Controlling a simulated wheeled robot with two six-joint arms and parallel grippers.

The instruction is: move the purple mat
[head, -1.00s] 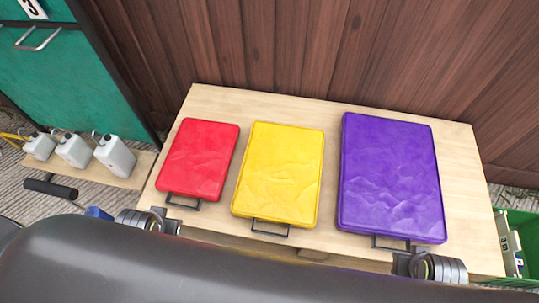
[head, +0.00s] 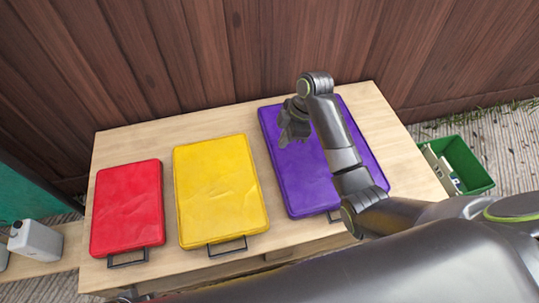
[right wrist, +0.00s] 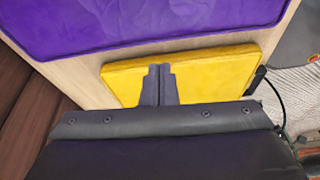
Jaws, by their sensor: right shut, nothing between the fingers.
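The purple mat (head: 292,178) lies flat on the right part of the wooden table, partly hidden by my right arm. Its handle at the near edge is mostly covered by the arm. My right gripper (head: 286,138) is over the far left part of the purple mat, shut and empty; I cannot tell its exact height. In the right wrist view the closed fingers (right wrist: 158,83) show in front of the yellow mat, and the purple mat (right wrist: 150,25) fills the top. My left gripper is not in view.
The red mat (head: 127,210) and yellow mat (head: 217,190) lie left of the purple one on the table (head: 140,142). A wooden wall (head: 190,50) stands behind. A green crate (head: 470,168) is on the ground at right. A white canister (head: 36,243) stands at left.

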